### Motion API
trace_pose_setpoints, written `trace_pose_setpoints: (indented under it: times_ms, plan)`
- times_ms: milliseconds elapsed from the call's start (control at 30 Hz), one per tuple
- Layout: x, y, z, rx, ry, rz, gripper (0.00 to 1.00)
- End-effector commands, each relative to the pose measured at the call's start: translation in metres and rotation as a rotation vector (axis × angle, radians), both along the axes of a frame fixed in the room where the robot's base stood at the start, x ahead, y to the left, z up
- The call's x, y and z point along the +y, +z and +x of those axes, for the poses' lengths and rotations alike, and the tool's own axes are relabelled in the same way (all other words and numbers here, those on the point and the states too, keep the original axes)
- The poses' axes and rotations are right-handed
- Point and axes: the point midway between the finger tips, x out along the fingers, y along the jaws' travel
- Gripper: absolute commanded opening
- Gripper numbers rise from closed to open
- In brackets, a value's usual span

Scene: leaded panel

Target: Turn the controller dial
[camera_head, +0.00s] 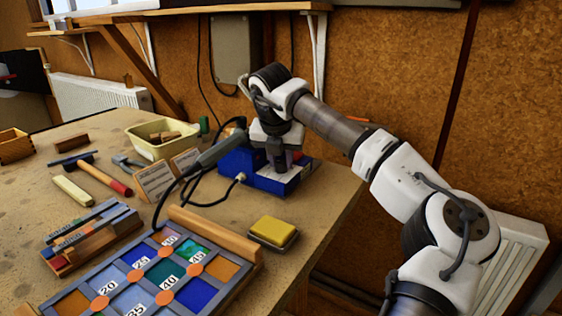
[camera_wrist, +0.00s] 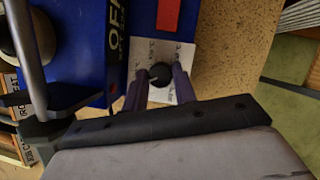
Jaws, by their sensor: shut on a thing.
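The controller (camera_head: 240,162) is a blue box on the bench's back right, with a white label plate on its top. In the wrist view the blue controller body (camera_wrist: 70,40) fills the upper left, with part of a word starting "OFF" on it. The small black dial (camera_wrist: 160,71) sits on the white plate (camera_wrist: 175,52), under a red strip. My gripper (camera_head: 279,164) reaches straight down over the plate. In the wrist view its two fingers (camera_wrist: 160,84) are on either side of the dial, shut on it. In the head view the fingers hide the dial.
A soldering iron (camera_head: 222,146) with a dark cable lies beside the controller, left of my gripper. A yellow sponge (camera_head: 272,231) in a tray and a leaded glass panel (camera_head: 150,285) are in front. A cream bin (camera_head: 143,133) and hand tools stand to the left. The bench edge is close on the right.

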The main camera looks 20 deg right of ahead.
Motion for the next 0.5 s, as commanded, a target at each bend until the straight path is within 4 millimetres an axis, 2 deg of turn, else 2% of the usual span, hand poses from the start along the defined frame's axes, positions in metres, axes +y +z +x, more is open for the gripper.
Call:
trace_pose_setpoints:
  times_ms: [400, 433, 500]
  plan:
    - [0.0004, 0.0009, 0.0004, -0.003, -0.005, 0.001, 0.04]
    - [0.0004, 0.0009, 0.0004, -0.003, -0.005, 0.001, 0.31]
    - [0.0003, 0.0008, 0.0004, -0.002, -0.005, 0.0, 0.4]
